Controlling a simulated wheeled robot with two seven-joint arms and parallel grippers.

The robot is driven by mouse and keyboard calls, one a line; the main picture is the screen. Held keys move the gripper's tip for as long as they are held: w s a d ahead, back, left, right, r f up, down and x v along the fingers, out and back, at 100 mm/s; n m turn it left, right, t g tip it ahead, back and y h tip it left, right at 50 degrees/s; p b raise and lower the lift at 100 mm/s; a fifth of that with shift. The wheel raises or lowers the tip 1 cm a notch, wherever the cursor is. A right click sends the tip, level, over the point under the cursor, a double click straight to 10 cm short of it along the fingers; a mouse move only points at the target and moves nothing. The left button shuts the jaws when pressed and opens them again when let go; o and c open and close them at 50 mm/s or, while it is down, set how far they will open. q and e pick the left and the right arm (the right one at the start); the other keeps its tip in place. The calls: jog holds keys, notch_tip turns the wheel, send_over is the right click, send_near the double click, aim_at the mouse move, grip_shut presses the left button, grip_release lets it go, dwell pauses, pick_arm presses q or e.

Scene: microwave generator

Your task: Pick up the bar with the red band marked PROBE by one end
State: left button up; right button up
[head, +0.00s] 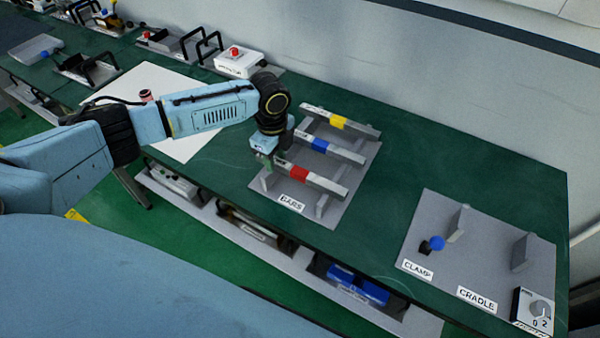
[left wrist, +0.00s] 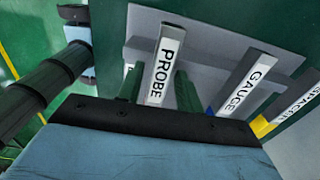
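The bar with the red band (head: 300,174) lies across the grey BARS rack (head: 336,212), nearest the table's front edge. In the left wrist view its PROBE label (left wrist: 165,72) faces me. My left gripper (head: 266,160) is at the bar's left end in the head view. In the left wrist view the gripper's two green fingers (left wrist: 158,92) are apart, one on each side of the bar, with a gap on both sides. The red band is hidden in that view. I cannot tell how deep the fingers reach. My right gripper is not in view.
A blue-banded bar (head: 345,154) and a yellow-banded bar (head: 360,129) lie on the rack behind the PROBE bar. In the left wrist view the neighbouring bar reads GAUGE (left wrist: 246,84). A clamp and cradle plate (head: 480,240) stands to the right. Bare green table lies between.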

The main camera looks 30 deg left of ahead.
pick_arm(q)
grip_shut()
